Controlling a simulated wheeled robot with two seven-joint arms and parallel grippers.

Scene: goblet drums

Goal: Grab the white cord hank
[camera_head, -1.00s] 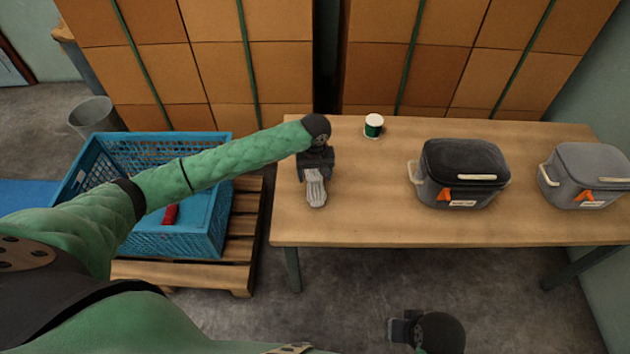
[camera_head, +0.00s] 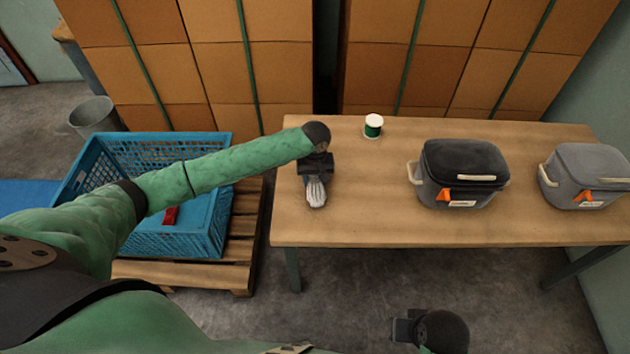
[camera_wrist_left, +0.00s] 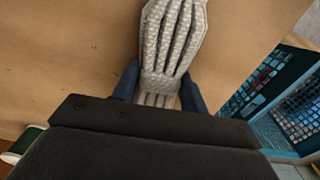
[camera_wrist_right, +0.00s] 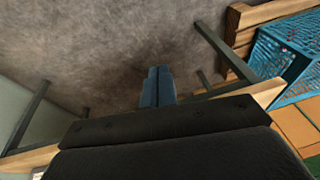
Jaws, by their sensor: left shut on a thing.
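The white cord hank (camera_head: 316,193) is at the left part of the wooden table (camera_head: 380,220), a looped bundle of pale strands. My left gripper (camera_head: 316,175) is over its far end. In the left wrist view the hank (camera_wrist_left: 176,35) runs between the two blue fingers of my left gripper (camera_wrist_left: 159,88), which are shut on its narrow bound part. Its strands fan out beyond the fingers. I cannot tell whether it touches the table. My right gripper (camera_wrist_right: 157,88) is away from the hank, above the floor in front of the table, with its fingers together and empty.
A green-and-white spool (camera_head: 373,126) stands at the table's back. A dark-lidded cooler box (camera_head: 460,175) and a grey one (camera_head: 588,175) stand to the right. A blue crate (camera_head: 205,235) on a pallet (camera_head: 235,275) is left of the table, with a red object (camera_head: 171,215) inside.

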